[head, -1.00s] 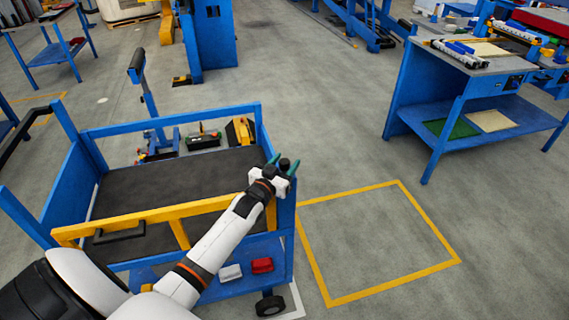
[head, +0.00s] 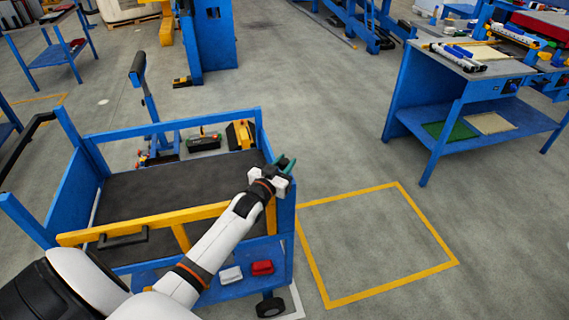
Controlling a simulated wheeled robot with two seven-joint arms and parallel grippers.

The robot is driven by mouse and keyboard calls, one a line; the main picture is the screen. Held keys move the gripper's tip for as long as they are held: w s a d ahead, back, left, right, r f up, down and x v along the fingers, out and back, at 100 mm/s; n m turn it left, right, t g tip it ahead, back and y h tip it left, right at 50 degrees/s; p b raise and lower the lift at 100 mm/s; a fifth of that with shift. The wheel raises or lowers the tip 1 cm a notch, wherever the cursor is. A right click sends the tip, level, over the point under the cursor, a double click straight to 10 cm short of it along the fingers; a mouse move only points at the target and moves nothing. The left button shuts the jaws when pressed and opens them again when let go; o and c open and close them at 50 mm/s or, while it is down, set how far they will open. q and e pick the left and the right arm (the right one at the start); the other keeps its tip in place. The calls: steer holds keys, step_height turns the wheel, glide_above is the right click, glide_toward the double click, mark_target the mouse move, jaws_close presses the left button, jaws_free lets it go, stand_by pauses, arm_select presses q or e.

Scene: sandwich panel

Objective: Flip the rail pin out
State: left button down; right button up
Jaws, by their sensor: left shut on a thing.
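The yellow rail (head: 150,223) runs along the near side of the blue cart (head: 283,225). My left arm reaches across the rail to the cart's right corner post. My left gripper (head: 284,165) is at the top of that post, with its green fingertips close together. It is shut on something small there. The rail pin cannot be made out, as the gripper covers that spot. My right gripper is out of view.
The cart has a dark deck (head: 150,187) and a lower shelf with a red box (head: 262,268) and a white box (head: 231,275). Clear floor inside a yellow outline (head: 430,222) lies to the right. A blue workbench (head: 440,130) stands beyond it.

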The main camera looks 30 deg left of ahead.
arm_select(q)
steer(key=shift+r, duration=0.35)
steer(key=c, duration=1.1)
jaws_free()
steer(key=shift+s+f, duration=0.1)
steer(key=shift+f, duration=0.05)
steer(key=shift+s, duration=0.35)
steer(key=s+b, duration=0.1)
steer(key=s, duration=1)
steer(key=shift+d, duration=0.45)
